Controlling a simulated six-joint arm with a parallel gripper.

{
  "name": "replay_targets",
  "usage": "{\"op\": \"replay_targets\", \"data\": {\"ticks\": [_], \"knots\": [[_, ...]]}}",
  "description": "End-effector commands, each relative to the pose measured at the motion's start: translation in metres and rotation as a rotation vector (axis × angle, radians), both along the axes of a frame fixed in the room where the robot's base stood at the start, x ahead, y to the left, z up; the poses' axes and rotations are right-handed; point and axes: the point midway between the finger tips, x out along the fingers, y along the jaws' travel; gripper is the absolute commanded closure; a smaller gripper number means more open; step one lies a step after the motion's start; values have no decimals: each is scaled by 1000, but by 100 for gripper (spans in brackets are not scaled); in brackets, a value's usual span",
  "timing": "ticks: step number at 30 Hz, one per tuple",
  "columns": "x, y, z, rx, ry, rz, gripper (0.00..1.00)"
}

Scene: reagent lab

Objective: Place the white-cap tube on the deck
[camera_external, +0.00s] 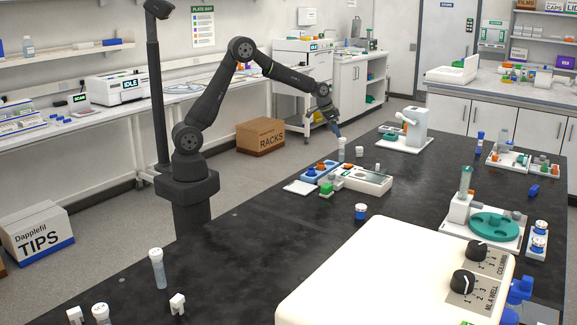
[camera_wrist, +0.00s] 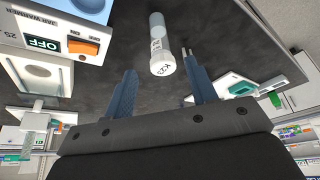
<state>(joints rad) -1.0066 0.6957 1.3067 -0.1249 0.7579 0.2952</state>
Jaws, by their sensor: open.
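A white-capped tube (camera_external: 341,149) stands upright on the black bench top (camera_external: 260,235), just below my gripper (camera_external: 336,131). In the wrist view, the tube (camera_wrist: 157,32) shows its white cap (camera_wrist: 162,66) with dark marking toward the camera. My gripper (camera_wrist: 160,66) is open, with one blue finger on each side of the cap and a visible gap to each. Two more pale-capped tubes stand at the near left, one taller tube (camera_external: 157,268) and one at the bottom edge (camera_external: 101,313). I cannot tell which surface is called the deck.
A jar warmer (camera_wrist: 62,22) marked OFF, with an orange switch, lies left in the wrist view. A large white knob unit (camera_external: 375,275) fills the near right. The bench's left-middle is clear.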

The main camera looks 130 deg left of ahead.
Motion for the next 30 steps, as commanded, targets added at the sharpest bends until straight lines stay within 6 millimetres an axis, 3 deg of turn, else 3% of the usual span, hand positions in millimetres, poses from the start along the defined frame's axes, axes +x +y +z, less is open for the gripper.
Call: {"op": "replay_targets", "data": {"ticks": [6, 19, 23, 30], "knots": [[-7, -6, 22, 0, 0, 0, 48], [-7, -7, 24, -1, 0, 0, 48], [-5, -5, 15, -3, 1, 0, 48], [6, 6, -22, -3, 2, 0, 48]]}}
